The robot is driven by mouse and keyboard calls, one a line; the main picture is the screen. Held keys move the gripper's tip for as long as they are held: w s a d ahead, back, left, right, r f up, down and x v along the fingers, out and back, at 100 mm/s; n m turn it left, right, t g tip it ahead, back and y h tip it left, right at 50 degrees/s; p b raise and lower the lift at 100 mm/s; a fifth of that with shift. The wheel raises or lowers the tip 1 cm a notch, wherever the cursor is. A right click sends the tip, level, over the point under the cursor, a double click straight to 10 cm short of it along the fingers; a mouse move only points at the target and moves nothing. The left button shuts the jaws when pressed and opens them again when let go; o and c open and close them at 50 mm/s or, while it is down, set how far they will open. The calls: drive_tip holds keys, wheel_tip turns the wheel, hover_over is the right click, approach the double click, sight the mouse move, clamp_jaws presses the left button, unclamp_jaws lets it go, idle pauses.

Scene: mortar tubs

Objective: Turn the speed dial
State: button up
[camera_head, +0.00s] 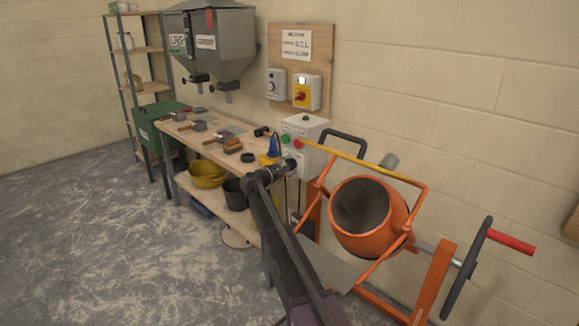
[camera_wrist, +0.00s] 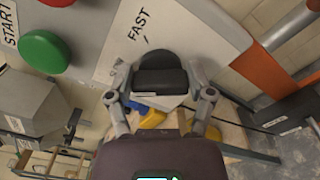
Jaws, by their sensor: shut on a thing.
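The speed dial (camera_wrist: 160,60) is a dark knob on the pale panel beside the word FAST in the wrist view. My gripper (camera_wrist: 158,84) is shut on it, one finger on each side. In the head view my gripper (camera_head: 290,166) is at the front of the white control box (camera_head: 304,127), beside the mixer. The dial is hidden there behind my gripper. A green button (camera_wrist: 44,51) under a START label sits left of the dial in the wrist view. The dial's pointer and the rest of its scale cannot be made out.
The orange mixer (camera_head: 365,225) with its drum and frame stands right of my arm. The workbench (camera_head: 180,133) with trowels and tools stands left. Yellow and dark buckets sit on its lower shelf. Grey floor (camera_head: 90,220) lies open at left.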

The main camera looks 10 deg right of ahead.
drive_tip(key=shift+w+r, duration=0.1)
drive_tip(key=shift+w, duration=0.05)
drive_tip(key=o, duration=1.1)
drive_tip(key=shift+d, duration=0.1)
drive_tip(key=v, duration=1.2)
